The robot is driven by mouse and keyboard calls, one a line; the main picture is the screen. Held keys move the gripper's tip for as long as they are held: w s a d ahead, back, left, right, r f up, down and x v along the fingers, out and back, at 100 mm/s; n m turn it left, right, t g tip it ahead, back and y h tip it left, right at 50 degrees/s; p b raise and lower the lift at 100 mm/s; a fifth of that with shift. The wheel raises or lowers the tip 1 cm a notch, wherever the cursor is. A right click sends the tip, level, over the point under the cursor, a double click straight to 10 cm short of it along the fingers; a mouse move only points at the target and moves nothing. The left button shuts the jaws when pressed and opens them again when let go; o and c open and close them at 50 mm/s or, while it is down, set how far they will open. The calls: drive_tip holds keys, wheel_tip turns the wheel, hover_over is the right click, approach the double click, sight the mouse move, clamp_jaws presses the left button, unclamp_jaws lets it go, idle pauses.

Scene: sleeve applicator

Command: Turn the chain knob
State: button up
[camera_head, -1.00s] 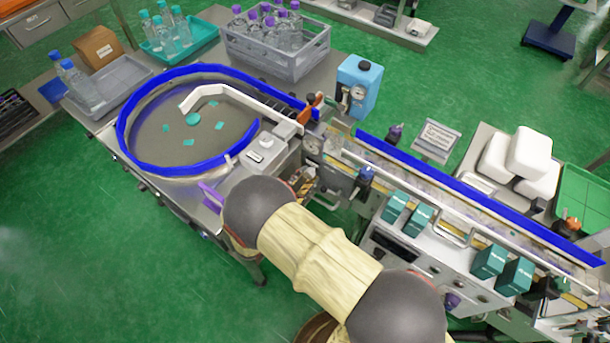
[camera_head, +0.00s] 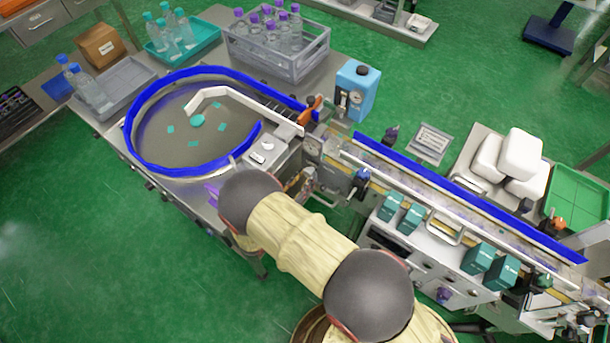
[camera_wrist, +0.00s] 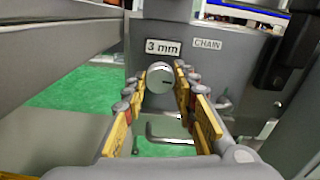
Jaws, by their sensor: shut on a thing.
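The chain knob (camera_wrist: 160,77) is a round grey-silver knob with a dark mark on its face. It sits on a grey panel in the wrist view, below a "3 mm" label and beside a "CHAIN" label (camera_wrist: 207,43). My gripper (camera_wrist: 160,88) has its two yellow-padded fingers on either side of the knob, with the fingertips closed against its sides. In the head view my own arm hides the gripper and the knob.
A metal handle (camera_wrist: 168,134) shows below the knob. A round turntable with a blue rim (camera_head: 135,130) stands at the left. A conveyor with a blue rail (camera_head: 470,197) runs to the right. A grey crate (camera_head: 275,62) of bottles stands behind.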

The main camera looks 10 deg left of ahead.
drive_tip(key=shift+f+n+p, duration=0.1)
drive_tip(key=shift+n+p, duration=0.55)
drive_tip(key=shift+n, duration=1.25)
drive_tip(key=o, duration=1.1)
drive_tip(key=shift+c, duration=0.2)
drive_tip(key=shift+o, duration=0.4)
drive_tip(key=v, duration=1.2)
